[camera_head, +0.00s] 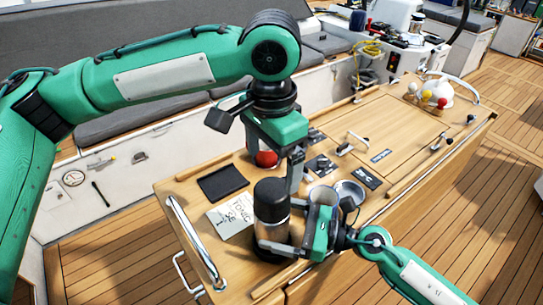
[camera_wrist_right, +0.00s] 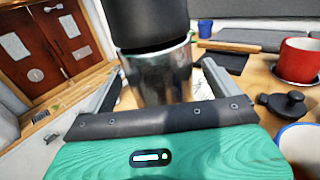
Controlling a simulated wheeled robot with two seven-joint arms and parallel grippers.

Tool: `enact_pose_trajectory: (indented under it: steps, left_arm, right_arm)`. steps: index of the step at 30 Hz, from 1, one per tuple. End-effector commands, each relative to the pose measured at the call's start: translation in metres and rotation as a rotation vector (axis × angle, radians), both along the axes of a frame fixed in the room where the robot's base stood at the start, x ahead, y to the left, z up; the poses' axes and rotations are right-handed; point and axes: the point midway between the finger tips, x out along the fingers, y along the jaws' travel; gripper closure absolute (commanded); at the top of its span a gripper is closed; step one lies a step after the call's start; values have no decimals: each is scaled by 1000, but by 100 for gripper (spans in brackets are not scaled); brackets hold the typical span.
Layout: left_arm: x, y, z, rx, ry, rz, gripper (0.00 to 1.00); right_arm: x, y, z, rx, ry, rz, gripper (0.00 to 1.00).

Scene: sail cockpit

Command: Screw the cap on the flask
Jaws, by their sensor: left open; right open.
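The flask (camera_head: 271,232) stands upright on the wooden table, with a shiny metal body and a wide black part on top that looks like the cap (camera_head: 270,197). Whether that top is screwed tight cannot be told. In the right wrist view the metal body (camera_wrist_right: 160,78) rises between my fingers, with the black top (camera_wrist_right: 146,20) above. My right gripper (camera_head: 277,246) is open, low around the flask, with gaps beside it. My left gripper (camera_head: 293,178) is open and points down just behind and right of the black top; its far finger is partly hidden.
A red mug (camera_wrist_right: 301,58) stands behind the flask. A pale cup (camera_head: 322,195), a metal bowl (camera_head: 351,189) and a small black knobbed lid (camera_wrist_right: 287,103) are close on the right. A dark pad (camera_head: 222,183) and a note (camera_head: 230,217) lie left. A metal rail (camera_head: 196,244) edges the table.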

Motion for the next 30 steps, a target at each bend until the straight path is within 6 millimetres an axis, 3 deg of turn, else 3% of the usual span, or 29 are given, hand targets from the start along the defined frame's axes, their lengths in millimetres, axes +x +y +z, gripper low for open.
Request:
enact_pose_trajectory:
  steps: [1,9,15,30]
  left_arm:
    - [0,0,-11,0,0,0,8]
    - [0,0,-40,0,0,0,8]
    - [0,0,-52,0,0,0,8]
    - [0,0,-55,0,0,0,8]
  right_arm:
    - [-3,-12,-7,-3,1,-2,7]
    - [-17,-64,-8,-4,1,-3,7]
    - [-25,-90,-4,-2,1,-1,7]
    - [-28,-101,0,0,0,-1,7]
